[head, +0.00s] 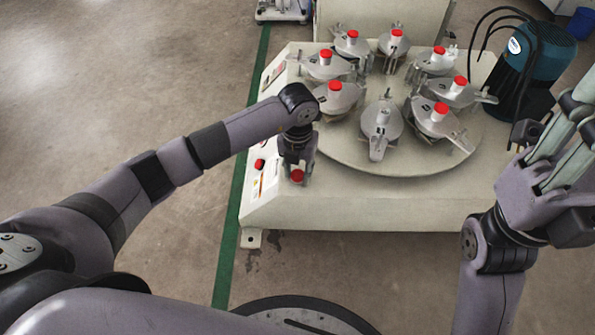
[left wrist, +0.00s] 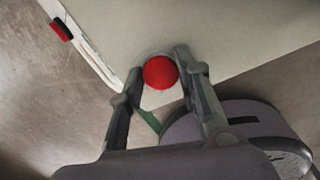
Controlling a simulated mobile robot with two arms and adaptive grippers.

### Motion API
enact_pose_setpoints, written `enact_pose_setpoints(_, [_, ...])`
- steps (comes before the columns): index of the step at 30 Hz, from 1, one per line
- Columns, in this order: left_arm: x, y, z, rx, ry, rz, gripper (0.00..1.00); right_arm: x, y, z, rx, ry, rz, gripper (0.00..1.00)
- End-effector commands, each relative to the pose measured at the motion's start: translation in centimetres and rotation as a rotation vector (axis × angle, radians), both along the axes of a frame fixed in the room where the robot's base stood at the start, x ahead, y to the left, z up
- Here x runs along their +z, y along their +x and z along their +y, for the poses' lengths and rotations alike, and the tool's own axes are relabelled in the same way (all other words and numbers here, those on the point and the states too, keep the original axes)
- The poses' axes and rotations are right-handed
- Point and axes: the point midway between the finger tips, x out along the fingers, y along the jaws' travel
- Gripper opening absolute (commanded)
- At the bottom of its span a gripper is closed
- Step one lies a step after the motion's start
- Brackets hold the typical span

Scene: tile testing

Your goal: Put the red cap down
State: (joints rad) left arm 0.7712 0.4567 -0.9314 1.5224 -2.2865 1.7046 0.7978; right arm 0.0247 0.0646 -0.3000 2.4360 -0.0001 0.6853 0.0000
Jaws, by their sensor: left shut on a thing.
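My left gripper (head: 297,172) is shut on a red cap (head: 297,177), over the front left part of the pale machine top (head: 350,205). In the left wrist view the round red cap (left wrist: 160,72) sits between the two fingertips, with the pale machine surface behind it. I cannot tell whether the cap touches the surface. The front grey holder (head: 382,118) on the round plate has no red cap on it. My right gripper (head: 575,125) is at the right edge, away from the cap, and partly cut off; its opening is unclear.
Several grey holders with red caps stand in a ring on the round plate (head: 400,165). A teal motor (head: 540,55) with black cables stands at the back right. A red button (head: 260,164) is on the machine's left panel. The front left corner of the top is clear.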

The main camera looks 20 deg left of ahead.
Motion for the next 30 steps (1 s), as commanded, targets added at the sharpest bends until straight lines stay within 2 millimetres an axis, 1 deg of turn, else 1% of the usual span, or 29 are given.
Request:
enact_pose_setpoints(6, [-0.3, 0.0, 0.0, 0.000, 0.000, 0.000, 0.22, 0.0, 0.0, 0.0, 0.000, 0.000, -0.002, 0.40])
enact_pose_setpoints(7, [-0.3, 0.0, 0.0, 0.000, 0.000, 0.000, 0.32, 0.0, 0.0, 0.0, 0.000, -0.001, -0.003, 0.40])
enact_pose_setpoints(16, [-0.2, 0.0, 0.0, 0.000, 0.000, 0.000, 0.51, 0.1, -0.1, 0.0, 0.000, -0.001, -0.004, 0.40])
enact_pose_setpoints(25, [0.0, 0.0, 0.0, 0.000, 0.000, 0.000, 0.51, 0.2, -0.1, 0.0, 0.000, 0.000, -0.005, 0.40])
enact_pose_setpoints(28, [0.9, 0.0, 0.0, -0.001, 0.000, -0.001, 0.51, 0.7, -0.2, 0.0, 0.001, 0.001, -0.009, 0.40])
enact_pose_setpoints(30, [2.0, 0.1, 0.0, -0.001, 0.000, -0.002, 0.51, 0.0, 0.2, -0.1, 0.001, 0.004, 0.027, 0.40])
